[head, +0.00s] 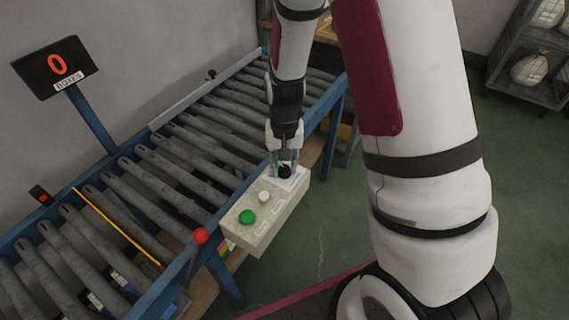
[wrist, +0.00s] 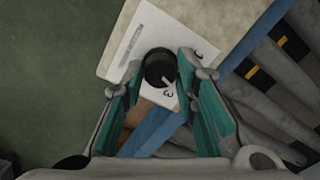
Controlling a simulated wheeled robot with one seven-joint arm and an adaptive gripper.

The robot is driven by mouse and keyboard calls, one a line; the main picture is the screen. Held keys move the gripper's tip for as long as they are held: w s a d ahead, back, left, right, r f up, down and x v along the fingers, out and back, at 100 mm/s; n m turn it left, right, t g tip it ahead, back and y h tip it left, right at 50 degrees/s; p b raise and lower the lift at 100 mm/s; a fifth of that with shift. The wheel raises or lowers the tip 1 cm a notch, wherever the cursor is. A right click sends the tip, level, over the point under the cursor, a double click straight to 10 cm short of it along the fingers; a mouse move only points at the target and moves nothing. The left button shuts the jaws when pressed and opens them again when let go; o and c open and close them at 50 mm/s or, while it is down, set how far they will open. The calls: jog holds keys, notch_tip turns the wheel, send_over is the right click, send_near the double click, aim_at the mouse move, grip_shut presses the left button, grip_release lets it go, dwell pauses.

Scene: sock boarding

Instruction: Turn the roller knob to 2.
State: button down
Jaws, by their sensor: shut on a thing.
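The black roller knob (wrist: 159,68) sits on a white dial plate (wrist: 137,48) with printed marks; a 3 is legible beside the knob. The plate is at the far end of a pale control box (head: 262,222) on the conveyor's side. My gripper (head: 285,170) points down over the plate. In the wrist view its teal fingers (wrist: 160,80) stand on both sides of the knob and are shut on it. In the head view the fingers partly hide the knob. The white mark on the knob is too small to read for certain.
The box also carries a green button (head: 247,216) and a white button (head: 264,196). A red ball-topped lever (head: 201,236) stands near it. The roller conveyor (head: 170,170) runs alongside.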

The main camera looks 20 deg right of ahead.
aim_at(284, 167)
jog(key=shift+n, duration=1.2)
jog(key=c, duration=1.2)
grip_release()
jog(key=shift+c, duration=0.2)
notch_tip(284, 167, up, 12)
